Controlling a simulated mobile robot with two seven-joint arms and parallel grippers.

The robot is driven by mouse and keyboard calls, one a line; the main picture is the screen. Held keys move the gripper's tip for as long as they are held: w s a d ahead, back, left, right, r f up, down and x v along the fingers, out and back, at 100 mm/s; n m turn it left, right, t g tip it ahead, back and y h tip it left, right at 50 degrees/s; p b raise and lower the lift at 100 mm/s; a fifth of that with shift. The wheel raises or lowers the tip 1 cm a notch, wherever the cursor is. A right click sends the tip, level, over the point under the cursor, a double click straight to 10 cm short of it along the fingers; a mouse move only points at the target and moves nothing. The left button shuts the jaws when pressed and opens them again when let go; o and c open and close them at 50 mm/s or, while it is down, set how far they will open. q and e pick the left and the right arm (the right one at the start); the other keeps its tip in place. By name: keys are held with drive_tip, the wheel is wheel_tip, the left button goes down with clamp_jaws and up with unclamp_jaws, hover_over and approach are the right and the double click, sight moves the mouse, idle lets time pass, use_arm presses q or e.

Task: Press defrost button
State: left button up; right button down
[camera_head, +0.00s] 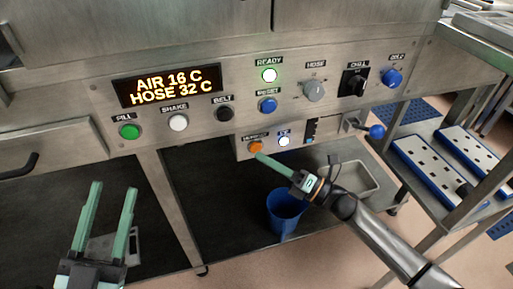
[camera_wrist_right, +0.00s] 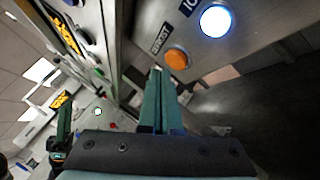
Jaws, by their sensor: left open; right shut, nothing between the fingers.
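The orange defrost button (camera_head: 255,147) sits on the small lower panel under the main control panel, with its label partly hidden in the head view. My right gripper (camera_head: 262,157) is shut and empty, its fingertips at the button's lower right edge. In the right wrist view the orange button (camera_wrist_right: 177,58) shows under its label, just above and right of my shut fingertips (camera_wrist_right: 158,72). I cannot tell whether the tips touch it. My left gripper (camera_head: 112,188) is open and empty at the lower left, away from the panel.
A lit white button (camera_head: 284,141) is right of the orange one. Above are the display (camera_head: 168,85), green FILL (camera_head: 129,132), blue RESET (camera_head: 268,105) and knobs. A blue-balled lever (camera_head: 376,132) juts out at right. A blue bucket (camera_head: 285,212) stands below.

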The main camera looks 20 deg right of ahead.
drive_tip(key=shift+w, duration=0.15)
idle(0.5)
drive_tip(key=shift+w, duration=0.3)
drive_tip(key=shift+w+b, duration=0.4)
drive_tip(key=shift+b, duration=0.05)
idle(0.5)
drive_tip(key=shift+s, duration=0.1)
idle(0.3)
drive_tip(key=shift+s+p, duration=0.3)
drive_tip(key=shift+s, duration=0.4)
drive_tip(key=s+p, duration=0.1)
drive_tip(key=s, duration=0.4)
drive_tip(key=shift+d+p, duration=0.1)
drive_tip(key=shift+p, duration=0.25)
